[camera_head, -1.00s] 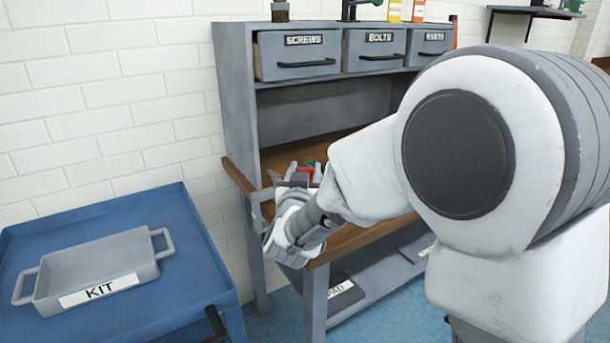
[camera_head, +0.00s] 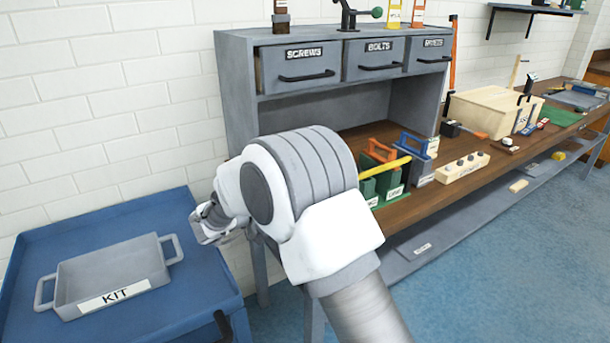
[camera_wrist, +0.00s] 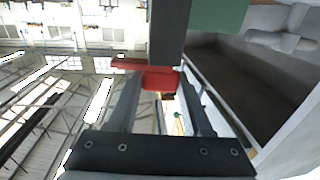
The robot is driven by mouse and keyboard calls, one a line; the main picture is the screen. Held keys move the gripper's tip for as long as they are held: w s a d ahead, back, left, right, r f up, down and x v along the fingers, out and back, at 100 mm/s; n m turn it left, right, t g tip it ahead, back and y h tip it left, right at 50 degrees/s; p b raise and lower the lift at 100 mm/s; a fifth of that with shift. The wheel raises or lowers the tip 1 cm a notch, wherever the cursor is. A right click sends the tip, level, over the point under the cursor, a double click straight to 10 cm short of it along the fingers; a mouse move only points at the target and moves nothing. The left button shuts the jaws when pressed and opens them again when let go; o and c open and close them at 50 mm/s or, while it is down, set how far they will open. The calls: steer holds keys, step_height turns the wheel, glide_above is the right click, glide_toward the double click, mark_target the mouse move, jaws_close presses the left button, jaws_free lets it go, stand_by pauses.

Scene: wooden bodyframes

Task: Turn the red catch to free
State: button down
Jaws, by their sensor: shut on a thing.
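In the wrist view a red piece (camera_wrist: 158,77), which looks like the red catch, sits between the fingers of my gripper (camera_wrist: 160,95). The gripper is shut on it. A dark grey bar (camera_wrist: 168,35) runs up behind the red piece; I cannot tell whether they are joined, or which way the catch is turned. In the head view my gripper (camera_head: 207,226) is left of the workbench (camera_head: 350,150), near the right edge of the blue cart. My arm covers part of the bench, and the catch cannot be made out there.
The blue cart (camera_head: 205,292) carries a grey KIT tray (camera_head: 115,275). The bench top holds green blocks with orange and yellow handles (camera_head: 385,165), a pale socket block (camera_head: 462,167) and a wooden box (camera_head: 490,108). Blue floor (camera_head: 480,280) lies open at the right.

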steer(key=shift+r+m+g+h+p, duration=0.15)
steer(key=shift+m+g+h+p, duration=0.25)
steer(key=shift+m+g+h, duration=0.15)
steer(key=shift+g, duration=0.35)
steer(key=shift+c, duration=1.6)
jaws_free()
steer(key=p+v, duration=0.2)
steer(key=v, duration=1.5)
steer(key=shift+s+a, duration=0.1)
steer(key=shift+a, duration=0.05)
